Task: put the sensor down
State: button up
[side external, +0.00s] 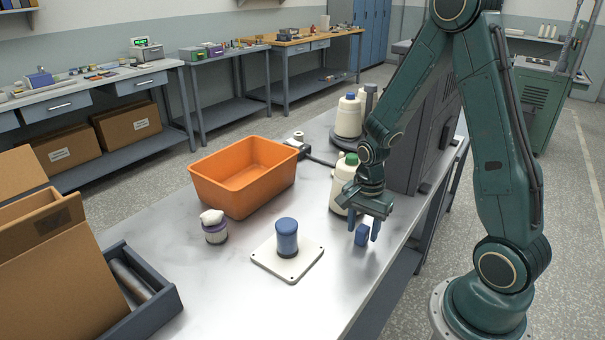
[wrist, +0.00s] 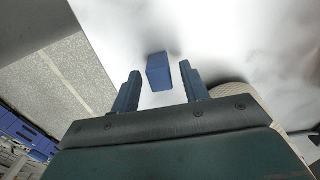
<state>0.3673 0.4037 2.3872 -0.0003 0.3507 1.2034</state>
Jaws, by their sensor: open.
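A small blue block (side external: 361,236), which I take to be the sensor, stands on the metal bench near its right edge. My gripper (side external: 364,227) is open and points down right at the block. In the wrist view the blue block (wrist: 159,73) sits between the two spread fingers, with a gap on each side. It appears to rest on the bench surface, with a dark shadow beside it.
A blue bobbin (side external: 287,237) stands on a white plate (side external: 272,269) left of my gripper. An orange tray (side external: 228,195), a white-topped jar (side external: 214,226) and a cream bottle (side external: 342,185) stand around.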

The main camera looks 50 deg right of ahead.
aim_at(363, 229)
notch_tip(363, 229, up, 11)
jog(key=shift+f, duration=0.15)
dwell(0.4)
dwell(0.5)
jog(key=s+a+r+n+t, duration=0.5)
jog(key=s+a+r+n, duration=0.5)
jog(key=n, duration=0.8)
jog(key=shift+s+a+r+t, duration=0.35)
jog(key=shift+a+r, duration=0.15)
jog(key=shift+r, duration=1.3)
